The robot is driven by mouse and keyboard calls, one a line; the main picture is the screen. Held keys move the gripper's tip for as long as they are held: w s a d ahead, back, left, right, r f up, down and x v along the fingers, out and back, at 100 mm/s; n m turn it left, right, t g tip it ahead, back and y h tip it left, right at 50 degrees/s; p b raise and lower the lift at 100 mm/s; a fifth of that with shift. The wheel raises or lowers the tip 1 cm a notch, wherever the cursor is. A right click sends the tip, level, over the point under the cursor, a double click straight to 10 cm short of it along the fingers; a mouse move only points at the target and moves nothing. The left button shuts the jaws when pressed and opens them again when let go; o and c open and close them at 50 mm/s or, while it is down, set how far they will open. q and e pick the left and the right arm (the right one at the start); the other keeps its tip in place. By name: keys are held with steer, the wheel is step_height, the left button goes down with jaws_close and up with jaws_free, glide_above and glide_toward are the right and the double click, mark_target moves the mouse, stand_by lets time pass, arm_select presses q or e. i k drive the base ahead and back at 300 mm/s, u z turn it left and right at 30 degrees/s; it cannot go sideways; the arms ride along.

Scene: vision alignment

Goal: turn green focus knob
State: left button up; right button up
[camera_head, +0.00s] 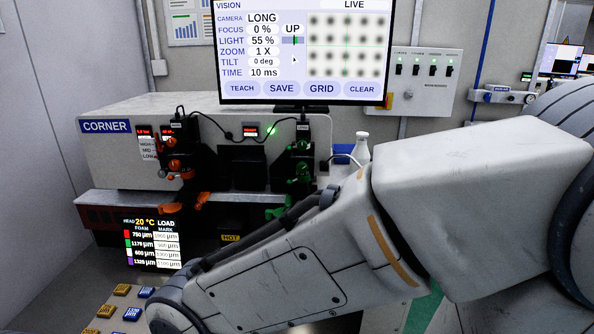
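The green focus knob (303,169) is one of several green parts on the dark right-hand camera unit at the front of the CORNER machine (105,126); which part is the focus knob is hard to tell. A lower green part (276,213) sits just above my arm. The monitor (232,60) reads CAMERA LONG, FOCUS 0 %, LIGHT 55 %, ZOOM 1 X, TILT 0 deg, and its live picture shows blurred dark dots. An arm of mine comes in from the right and crosses in front of the machine's lower right. Neither gripper shows.
Orange knobs and levers (173,165) are on the machine's left unit. A load display (152,243) and a HOT label (230,238) are below. Yellow and blue labelled blocks (132,314) lie at lower left. A white bottle (362,148) and a switch panel (423,79) are behind my arm.

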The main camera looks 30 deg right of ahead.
mark_target(302, 168)
steer(key=k, duration=1)
steer(key=u, duration=1.15)
steer(key=i, duration=1.05)
steer(key=z, duration=2.4)
